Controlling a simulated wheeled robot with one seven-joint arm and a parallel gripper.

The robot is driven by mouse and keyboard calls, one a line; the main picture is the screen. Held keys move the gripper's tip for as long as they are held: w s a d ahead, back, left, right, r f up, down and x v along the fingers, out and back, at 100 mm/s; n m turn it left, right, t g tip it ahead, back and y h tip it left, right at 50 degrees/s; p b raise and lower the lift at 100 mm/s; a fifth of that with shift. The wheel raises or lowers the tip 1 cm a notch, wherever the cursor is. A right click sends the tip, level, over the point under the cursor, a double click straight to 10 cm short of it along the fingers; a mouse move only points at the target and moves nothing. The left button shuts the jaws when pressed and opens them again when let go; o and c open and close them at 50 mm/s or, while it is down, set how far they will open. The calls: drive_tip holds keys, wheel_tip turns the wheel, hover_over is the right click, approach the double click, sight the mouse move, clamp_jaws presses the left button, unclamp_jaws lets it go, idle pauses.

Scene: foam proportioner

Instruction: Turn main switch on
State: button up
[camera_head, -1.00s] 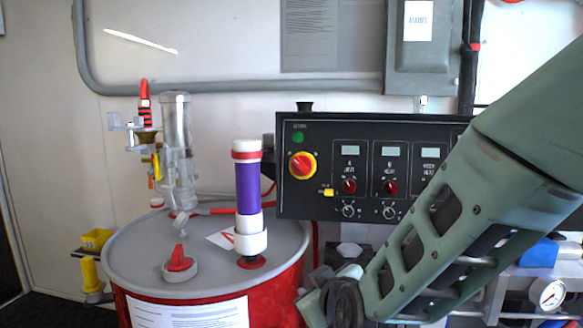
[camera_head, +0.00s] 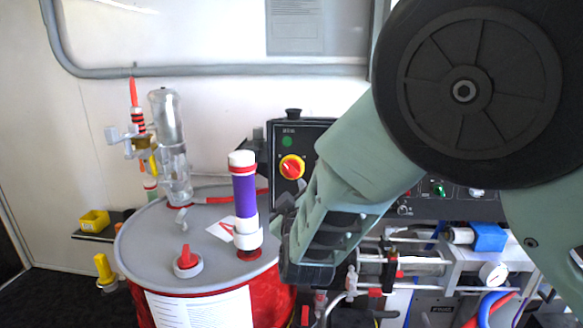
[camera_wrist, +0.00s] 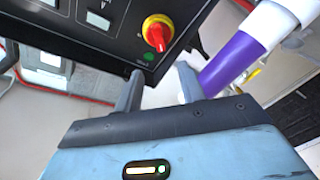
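The main switch is a red knob on a round yellow plate (camera_head: 291,167), at the upper left of the black control panel (camera_head: 262,157). A green round light (camera_head: 287,142) sits just above it. In the wrist view, the switch (camera_wrist: 158,35) shows beyond the fingertips, with the green light (camera_wrist: 148,57) nearer to them. My gripper (camera_wrist: 158,76) is open, its two dark fingers apart with nothing between them. In the head view, my gripper (camera_head: 287,198) is below the switch, close to the panel, and not touching the knob. My arm hides much of the panel.
A white and purple tube (camera_head: 246,190) stands on the red drum (camera_head: 275,290), close left of my gripper; in the wrist view the tube (camera_wrist: 228,62) is beside the right finger. A red-handled cap (camera_head: 187,262) and a clear cylinder (camera_head: 170,140) are also on the drum.

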sight(289, 170)
drive_tip(key=w+p, duration=0.1)
drive_tip(key=w, duration=0.3)
drive_tip(key=w+a+p, duration=0.1)
drive_tip(key=w, duration=0.3)
drive_tip(key=w+p, duration=0.2)
drive_tip(key=w, duration=0.2)
drive_tip(key=shift+w+a, duration=0.3)
drive_tip(key=shift+a, duration=0.1)
clamp_jaws()
